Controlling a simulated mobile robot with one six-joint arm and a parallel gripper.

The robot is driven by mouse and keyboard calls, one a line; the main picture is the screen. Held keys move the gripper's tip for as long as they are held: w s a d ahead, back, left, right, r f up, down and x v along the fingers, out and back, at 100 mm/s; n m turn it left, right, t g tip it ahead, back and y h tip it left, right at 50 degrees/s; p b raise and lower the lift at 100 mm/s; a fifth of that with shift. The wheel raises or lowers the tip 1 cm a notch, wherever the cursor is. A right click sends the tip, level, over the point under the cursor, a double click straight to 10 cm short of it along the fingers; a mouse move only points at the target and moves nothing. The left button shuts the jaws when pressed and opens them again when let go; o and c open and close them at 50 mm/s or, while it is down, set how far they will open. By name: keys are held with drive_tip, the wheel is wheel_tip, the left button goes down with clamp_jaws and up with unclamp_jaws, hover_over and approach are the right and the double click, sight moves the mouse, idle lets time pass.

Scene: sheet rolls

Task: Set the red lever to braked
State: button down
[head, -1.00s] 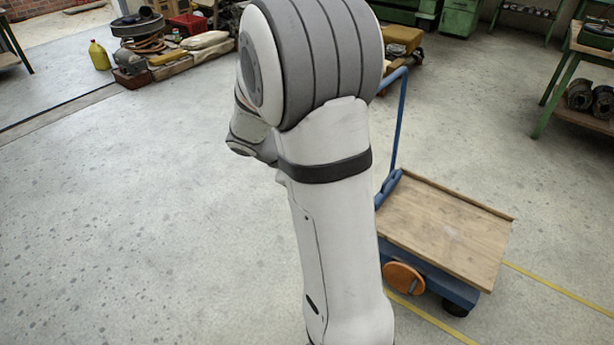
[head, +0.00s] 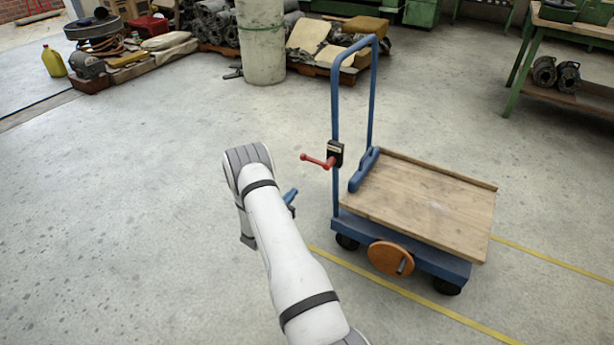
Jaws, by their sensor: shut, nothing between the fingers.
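The red lever (head: 317,161) sticks out to the left from a small dark box (head: 335,152) on the blue upright of a trolley (head: 333,120). A pale label on the box is too small to read. What appears to be my gripper (head: 291,195) shows as a blue tip to the right of my arm, shut and empty. It is below and left of the lever in the picture, apart from it. My arm hides the rest of the gripper and part of the wrist.
The trolley has a wooden deck (head: 425,205), a blue piece (head: 364,169) at its left edge and an orange disc (head: 390,258) low in front. The floor around my arm is clear.

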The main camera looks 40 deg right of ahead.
drive_tip(key=shift+f, duration=0.35)
drive_tip(key=w+d+r+b, duration=0.1)
drive_tip(key=w+d+r, duration=0.1)
drive_tip(key=d, duration=0.3)
drive_tip(key=w+d+r+b, duration=0.1)
drive_tip(key=w+d+r, duration=0.1)
drive_tip(key=d, duration=0.3)
drive_tip(key=shift+r+b, duration=0.25)
drive_tip(key=shift+b, duration=0.05)
drive_tip(key=shift+w, duration=0.15)
